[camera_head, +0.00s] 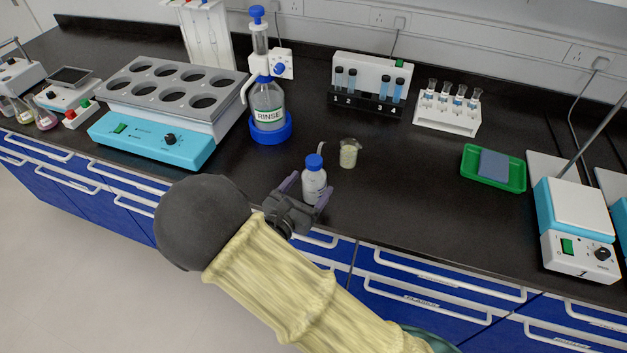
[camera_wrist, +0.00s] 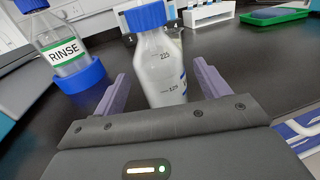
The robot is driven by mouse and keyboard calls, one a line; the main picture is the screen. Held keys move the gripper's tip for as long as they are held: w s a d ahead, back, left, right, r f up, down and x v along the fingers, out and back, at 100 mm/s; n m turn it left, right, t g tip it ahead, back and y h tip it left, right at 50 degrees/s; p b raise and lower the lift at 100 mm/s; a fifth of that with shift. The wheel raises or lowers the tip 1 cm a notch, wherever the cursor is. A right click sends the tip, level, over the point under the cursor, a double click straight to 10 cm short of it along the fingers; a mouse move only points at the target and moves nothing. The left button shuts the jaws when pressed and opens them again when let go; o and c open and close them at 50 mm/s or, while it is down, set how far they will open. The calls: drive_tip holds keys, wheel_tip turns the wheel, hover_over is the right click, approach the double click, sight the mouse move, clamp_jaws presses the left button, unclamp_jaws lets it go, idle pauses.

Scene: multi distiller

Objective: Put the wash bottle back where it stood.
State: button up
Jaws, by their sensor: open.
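The wash bottle (camera_head: 314,183) is a small clear bottle with a blue cap and a thin pale spout. It appears upright on the black bench near its front edge. My gripper (camera_head: 308,191) is open, with one purple finger on each side of the bottle. In the wrist view the wash bottle (camera_wrist: 162,68) shows its volume marks between the spread fingers of my gripper (camera_wrist: 161,78). Gaps show between the fingers and the bottle. The bottle's base is hidden behind the gripper body in the wrist view.
A small beaker (camera_head: 348,156) stands close behind, to the right. The RINSE bottle (camera_head: 268,95) stands in a blue ring (camera_head: 271,134) to the left. A teal heating block (camera_head: 150,143) is further left, a green tray (camera_head: 515,180) to the right. Bench between beaker and tray is clear.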

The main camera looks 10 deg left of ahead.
drive_tip(key=v, duration=0.8)
drive_tip(key=shift+s+b, duration=0.35)
drive_tip(key=shift+s, duration=0.05)
drive_tip(key=shift+a+r, duration=0.1)
